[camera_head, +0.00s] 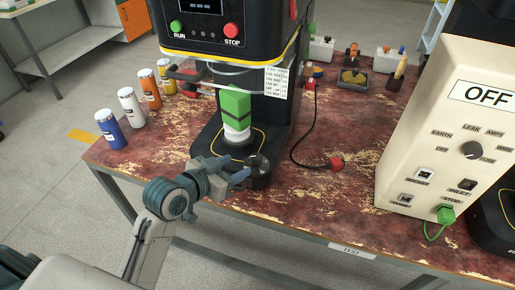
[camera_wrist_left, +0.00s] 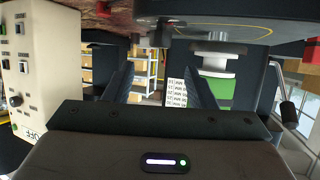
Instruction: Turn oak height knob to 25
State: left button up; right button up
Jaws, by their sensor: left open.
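A dark round knob (camera_head: 258,164) sits at the front of the black seamer's base (camera_head: 205,143); I cannot read a scale or setting on it. My left gripper (camera_head: 238,170) is open, with its fingers pointing at the knob from the left, very close to it. I cannot tell whether they touch it. In the left wrist view the two dark fingers (camera_wrist_left: 162,82) stand apart with no object clearly between them. My right gripper is not in view.
A printed card (camera_head: 277,82) hangs on the seamer below its RUN and STOP buttons. Several capped tumblers (camera_head: 131,107) stand along the left table edge. A cream tester box marked OFF (camera_head: 400,150) stands at the right. A cable with a red end (camera_head: 336,163) lies between.

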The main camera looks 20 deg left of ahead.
aim_at(255, 157)
pick_arm(q)
jog(key=x, duration=1)
jog(key=shift+w, duration=0.1)
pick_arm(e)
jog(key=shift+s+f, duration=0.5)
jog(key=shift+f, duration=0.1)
pick_arm(q)
jog(key=shift+c, duration=0.4)
jog(key=c, duration=0.9)
jog(key=shift+f+m+g+h, duration=0.1)
jog(key=shift+m+g+h, duration=0.4)
jog(key=shift+m+h, duration=0.7)
jog(key=shift+m+g+h+b, duration=0.55)
jog(key=shift+m+g+h, duration=0.35)
jog(key=shift+m+h, duration=0.1)
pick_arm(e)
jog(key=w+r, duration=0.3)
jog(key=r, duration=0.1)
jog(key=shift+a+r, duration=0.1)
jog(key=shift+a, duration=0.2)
